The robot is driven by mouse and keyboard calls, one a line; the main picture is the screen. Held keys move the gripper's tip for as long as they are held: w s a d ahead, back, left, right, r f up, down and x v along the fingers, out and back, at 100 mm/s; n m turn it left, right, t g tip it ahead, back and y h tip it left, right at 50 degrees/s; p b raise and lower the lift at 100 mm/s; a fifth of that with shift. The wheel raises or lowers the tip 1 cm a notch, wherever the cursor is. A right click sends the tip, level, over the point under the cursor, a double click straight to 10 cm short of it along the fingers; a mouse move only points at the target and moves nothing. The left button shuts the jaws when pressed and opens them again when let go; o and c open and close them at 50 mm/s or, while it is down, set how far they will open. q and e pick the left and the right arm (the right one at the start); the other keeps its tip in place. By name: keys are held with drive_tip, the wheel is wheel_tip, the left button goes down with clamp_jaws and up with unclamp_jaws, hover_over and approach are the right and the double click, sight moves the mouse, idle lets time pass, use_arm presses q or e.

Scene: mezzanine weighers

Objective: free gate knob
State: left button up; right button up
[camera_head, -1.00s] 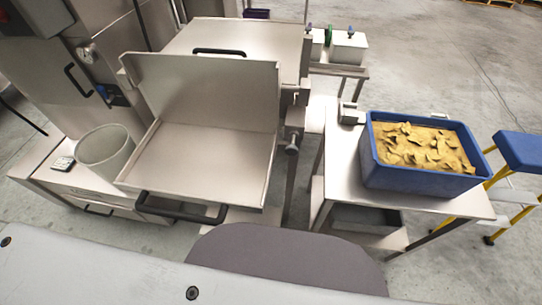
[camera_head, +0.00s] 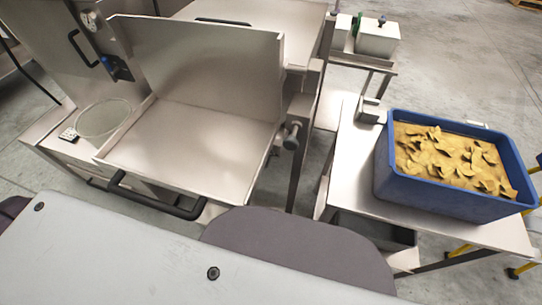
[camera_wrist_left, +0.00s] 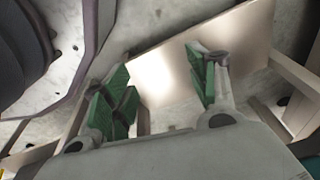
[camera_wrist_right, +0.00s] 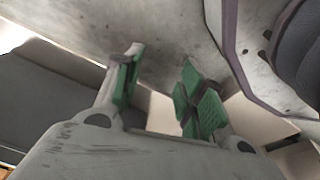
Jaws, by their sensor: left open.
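A round metal knob (camera_head: 291,138) sticks out from the right side of the steel tray-like hopper (camera_head: 190,150) in the head view. I take it to be the gate knob; its fine detail is too small to tell. Neither gripper shows in the head view, so no gripper is seen at the knob. My left gripper (camera_wrist_left: 160,75) is open and empty in the left wrist view, its green-padded fingers apart, with a pale panel beyond them. My right gripper (camera_wrist_right: 160,68) is open and empty in the right wrist view, its green-padded fingers also apart.
A black bar handle (camera_head: 155,197) runs along the hopper's front edge. A blue crate (camera_head: 440,200) of yellowish chips stands on a steel table (camera_head: 350,165) at right, with a small grey box (camera_head: 369,110) beside it. A round bin (camera_head: 104,118) stands left. Floor shows between hopper and table.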

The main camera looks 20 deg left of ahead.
drive_tip(key=w+a+r+t+b, duration=0.1)
drive_tip(key=w+r+b, duration=0.2)
drive_tip(key=r+b, duration=0.3)
drive_tip(key=w+a+r+b, duration=0.2)
drive_tip(key=w+r+b, duration=0.2)
drive_tip(key=r, duration=0.4)
use_arm(q)
drive_tip(key=w+d+r+m+t+h+b, duration=0.1)
drive_tip(key=w+d+r+t+h+b, duration=0.2)
drive_tip(key=w+d+r, duration=0.55)
drive_tip(key=w+d+r+m+t+h+b, duration=0.1)
drive_tip(key=w+d+r+t+h, duration=0.3)
drive_tip(key=w+r, duration=0.65)
drive_tip(key=w+a+r+n+t+y, duration=0.2)
drive_tip(key=a+n+t+y, duration=0.3)
drive_tip(key=t, duration=0.3)
drive_tip(key=shift+w+a+r+t+y, duration=0.25)
drive_tip(key=shift+w+a+t+y, duration=0.15)
drive_tip(key=shift+a+y, duration=0.2)
use_arm(e)
drive_tip(key=s+a+r+y, duration=0.2)
drive_tip(key=s+a+r, duration=0.1)
drive_tip(key=a+r, duration=0.1)
drive_tip(key=shift+a+t+y, duration=0.3)
drive_tip(key=shift+a+t, duration=0.1)
drive_tip(key=shift+a, duration=0.5)
use_arm(q)
drive_tip(key=shift+w, duration=0.1)
